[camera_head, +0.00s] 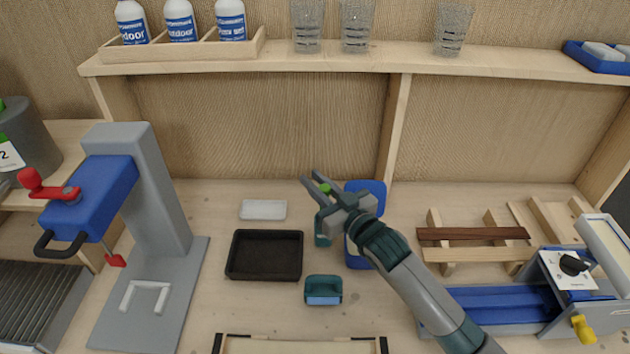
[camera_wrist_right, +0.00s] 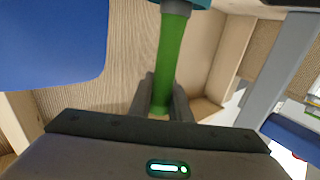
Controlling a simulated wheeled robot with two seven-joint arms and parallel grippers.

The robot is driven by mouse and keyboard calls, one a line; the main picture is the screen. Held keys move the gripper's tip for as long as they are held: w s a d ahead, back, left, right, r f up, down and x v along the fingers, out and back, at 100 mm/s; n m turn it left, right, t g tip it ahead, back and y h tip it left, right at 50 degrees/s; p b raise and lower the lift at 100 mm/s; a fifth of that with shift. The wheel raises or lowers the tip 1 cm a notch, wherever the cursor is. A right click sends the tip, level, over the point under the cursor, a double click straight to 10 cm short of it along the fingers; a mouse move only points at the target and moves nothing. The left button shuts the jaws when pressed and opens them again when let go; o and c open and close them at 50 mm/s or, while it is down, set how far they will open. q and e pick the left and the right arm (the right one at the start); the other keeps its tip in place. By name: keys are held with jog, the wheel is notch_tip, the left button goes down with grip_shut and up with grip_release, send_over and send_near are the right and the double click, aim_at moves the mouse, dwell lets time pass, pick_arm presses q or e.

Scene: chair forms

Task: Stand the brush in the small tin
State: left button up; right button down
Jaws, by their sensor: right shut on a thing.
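My right gripper (camera_head: 312,182) reaches in over the middle of the bench. It is shut on the brush's green handle (camera_head: 325,188), which also shows between the fingers in the right wrist view (camera_wrist_right: 170,60). A teal piece (camera_wrist_right: 190,3) is at the handle's far end, cut by the frame edge. In the head view a small teal thing (camera_head: 322,230) shows just below the gripper, partly hidden by it. I cannot tell whether it is the tin or part of the brush. My left gripper is not in view.
A blue container (camera_head: 367,187) stands right behind the gripper. A black tray (camera_head: 264,256), a white block (camera_head: 263,209) and a teal holder with a blue pad (camera_head: 323,289) lie near. A grey press (camera_head: 147,190) is left, a wooden rack (camera_head: 472,234) right.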

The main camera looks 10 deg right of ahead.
jog(key=c, duration=1.6)
grip_release()
jog(key=shift+o, duration=0.2)
jog(key=b+v, duration=0.5)
jog(key=v, duration=1.2)
jog(key=shift+s, duration=0.2)
jog(key=shift+d, duration=0.1)
jog(key=shift+s, duration=0.1)
